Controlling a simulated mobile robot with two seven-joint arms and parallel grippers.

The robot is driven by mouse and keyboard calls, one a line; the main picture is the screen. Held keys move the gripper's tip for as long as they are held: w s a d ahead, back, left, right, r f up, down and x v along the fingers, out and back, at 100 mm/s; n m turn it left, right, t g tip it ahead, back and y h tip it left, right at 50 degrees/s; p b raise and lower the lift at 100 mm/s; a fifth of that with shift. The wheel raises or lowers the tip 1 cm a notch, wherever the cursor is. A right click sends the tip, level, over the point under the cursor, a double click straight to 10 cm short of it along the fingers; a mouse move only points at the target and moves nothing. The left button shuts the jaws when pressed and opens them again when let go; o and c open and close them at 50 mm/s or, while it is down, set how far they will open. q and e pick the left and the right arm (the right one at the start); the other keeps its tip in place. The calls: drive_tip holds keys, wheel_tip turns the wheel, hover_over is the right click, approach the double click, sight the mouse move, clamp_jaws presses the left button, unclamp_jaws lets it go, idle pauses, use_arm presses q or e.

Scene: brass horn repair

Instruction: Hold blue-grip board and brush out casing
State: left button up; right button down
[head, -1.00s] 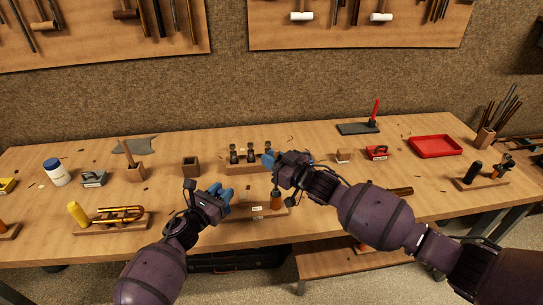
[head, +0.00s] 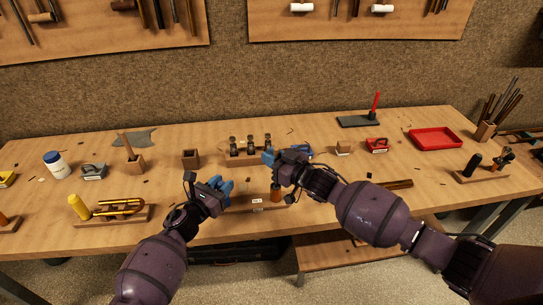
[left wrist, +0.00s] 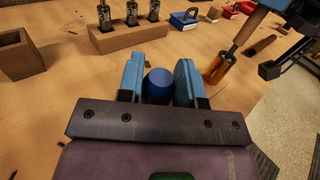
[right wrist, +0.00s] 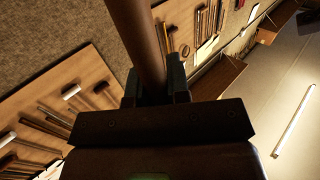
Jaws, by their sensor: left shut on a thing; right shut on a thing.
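The board (head: 240,209) lies near the front edge of the table, with a white label on its front. My left gripper (head: 222,188) is shut on its blue grip, whose round top (left wrist: 159,84) shows between the fingers in the left wrist view. The orange-brown casing (head: 276,193) stands upright at the board's right part. My right gripper (head: 270,158) is above the casing, shut on the brown brush handle (right wrist: 140,42). In the left wrist view the handle (left wrist: 247,33) slants down to the casing's top (left wrist: 219,70). The bristles are hidden.
A wooden block with several dark valves (head: 240,160) stands behind the board, with a small wooden box (head: 190,159) to its left. A brass part on a stand (head: 110,217) is at the left. A red tray (head: 435,150) is at the far right.

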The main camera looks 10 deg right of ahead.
drive_tip(key=shift+r, duration=0.15)
drive_tip(key=shift+r, duration=2.5)
drive_tip(key=shift+r, duration=2.4)
use_arm(q)
drive_tip(key=o, duration=1.1)
drive_tip(key=shift+o, duration=0.2)
drive_tip(key=v, duration=1.2)
